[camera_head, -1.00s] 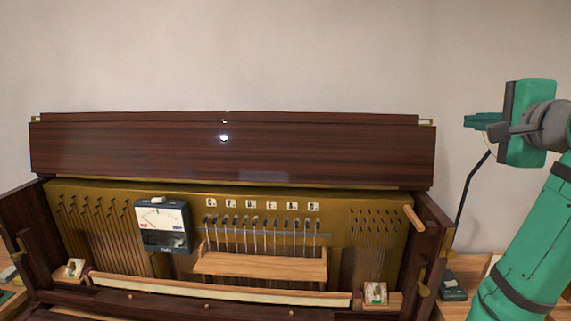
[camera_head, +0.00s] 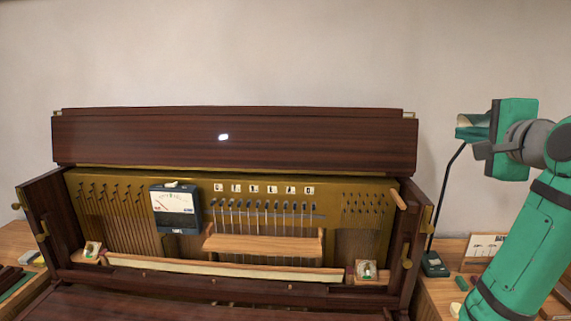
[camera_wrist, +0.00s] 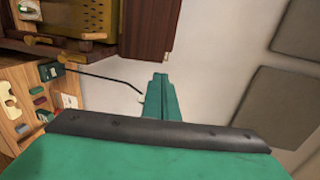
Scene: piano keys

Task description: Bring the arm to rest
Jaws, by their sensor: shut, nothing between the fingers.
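My arm is raised at the right of the head view, and its green gripper (camera_head: 466,127) points left in the air, to the right of the piano's open lid. In the wrist view the gripper's green fingers (camera_wrist: 160,88) are together with nothing between them. The gripper touches nothing. The opened upright piano (camera_head: 240,290) stands to the left, apart from the gripper.
A panel meter (camera_head: 176,208) and a wooden rail (camera_head: 262,245) sit in the piano. A side table (camera_head: 455,252) at the right holds a small dark device (camera_head: 434,265) with a thin black stand (camera_head: 444,197), below and close to the gripper. The wall behind is bare.

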